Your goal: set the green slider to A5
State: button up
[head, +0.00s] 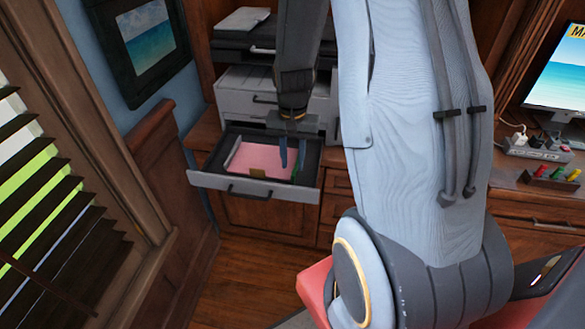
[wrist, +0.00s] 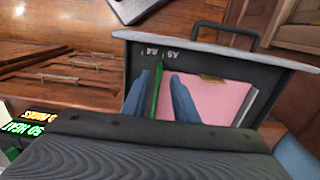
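The green slider (wrist: 155,88) is a thin upright strip inside the open grey paper drawer (head: 224,183); in the head view it shows as a small green bit (head: 295,174) by my fingertips. In the wrist view its far end lies between the upside-down labels A4 (wrist: 149,49) and A5 (wrist: 173,53). My gripper (head: 292,160) reaches down into the drawer with its two blue fingers apart. In the wrist view the gripper (wrist: 160,82) has one finger on each side of the slider; a gap shows on the right, and I cannot tell whether the left finger touches.
Pink paper (head: 258,158) lies in the drawer beside the slider. The drawer's front panel and dark handle (head: 250,191) stick out over the floor. The printer body (head: 240,94) stands behind. A wood partition (head: 178,170) is close on the left.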

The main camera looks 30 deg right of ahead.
jog(key=shift+r+b, duration=0.3)
jog(key=shift+r, duration=1.7)
jog(key=s+a+r+n, duration=0.3)
jog(key=s+a+n, duration=0.1)
jog(key=s+a, duration=0.1)
jog(key=s+a+r+n+t, duration=0.1)
jog(key=s+a+r+n, duration=0.2)
jog(key=a, duration=0.4)
jog(key=shift+s+n, duration=0.6)
jog(key=shift+s, duration=0.45)
